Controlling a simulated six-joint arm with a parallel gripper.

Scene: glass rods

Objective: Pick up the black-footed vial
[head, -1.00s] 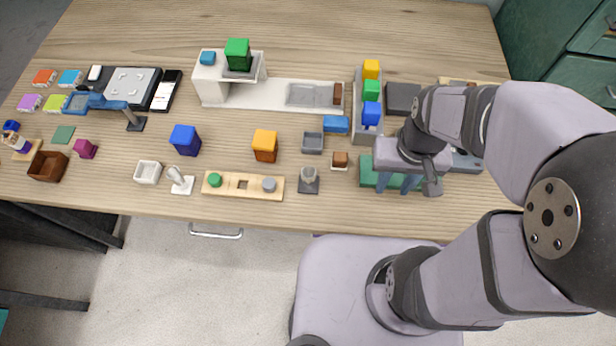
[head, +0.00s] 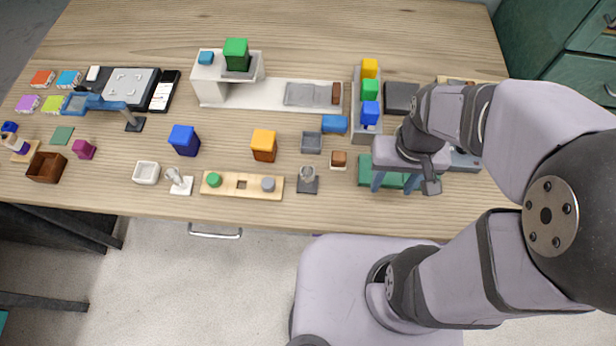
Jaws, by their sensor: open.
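The black-footed vial (head: 307,174) stands upright near the table's front edge, a small clear or greyish piece on a dark square foot. A similar vial with a white foot (head: 177,178) stands further left and looks tilted. My gripper (head: 393,184) is open and empty, to the right of the black-footed vial and apart from it. Its two blue-grey fingers point down over a green board (head: 367,178), which the gripper partly hides.
A wooden strip (head: 242,192) with a green and a grey knob lies left of the black-footed vial. A grey tray (head: 311,142) lies behind the vial. Bare wood (head: 440,35) shows at the back.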

